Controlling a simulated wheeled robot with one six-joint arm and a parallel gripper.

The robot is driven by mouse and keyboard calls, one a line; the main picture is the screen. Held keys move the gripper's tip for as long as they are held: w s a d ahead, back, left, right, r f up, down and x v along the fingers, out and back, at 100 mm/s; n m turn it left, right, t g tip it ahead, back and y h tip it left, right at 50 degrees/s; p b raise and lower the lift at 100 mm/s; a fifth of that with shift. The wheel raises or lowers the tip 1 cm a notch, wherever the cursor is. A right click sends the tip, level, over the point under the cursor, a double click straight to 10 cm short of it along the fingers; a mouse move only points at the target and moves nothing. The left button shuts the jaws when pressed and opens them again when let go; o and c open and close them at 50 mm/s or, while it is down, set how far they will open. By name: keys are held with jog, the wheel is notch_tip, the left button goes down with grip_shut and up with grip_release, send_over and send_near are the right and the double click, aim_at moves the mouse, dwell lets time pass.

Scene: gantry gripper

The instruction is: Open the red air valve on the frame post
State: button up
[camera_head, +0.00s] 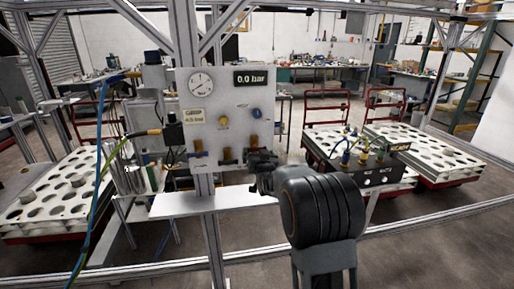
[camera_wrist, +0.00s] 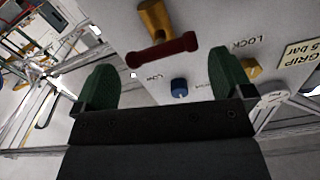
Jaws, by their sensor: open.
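The red valve handle (camera_wrist: 165,52), a bar on a brass body (camera_wrist: 153,18), stands out from the pale panel (camera_wrist: 140,88) in the wrist view. The bar lies crosswise in the picture. My gripper (camera_wrist: 162,65) is open, with one green finger on each side of the handle in the picture. I see no finger touching it, and cannot tell how deep it sits between them. In the head view my gripper (camera_head: 262,168) is at the panel's lower right, and I cannot make out the red handle there.
The panel (camera_head: 225,95) on the post bears a gauge (camera_head: 201,84), a display (camera_head: 254,77) reading 0.0 bar, a yellow knob (camera_head: 223,122) and a blue knob (camera_head: 257,114). A shelf (camera_head: 225,200) is below. A black connector box (camera_head: 375,177) is at right. Hoses hang at left.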

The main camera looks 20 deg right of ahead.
aim_at(257, 148)
jog(key=shift+p+x, duration=0.45)
jog(key=shift+x, duration=1.7)
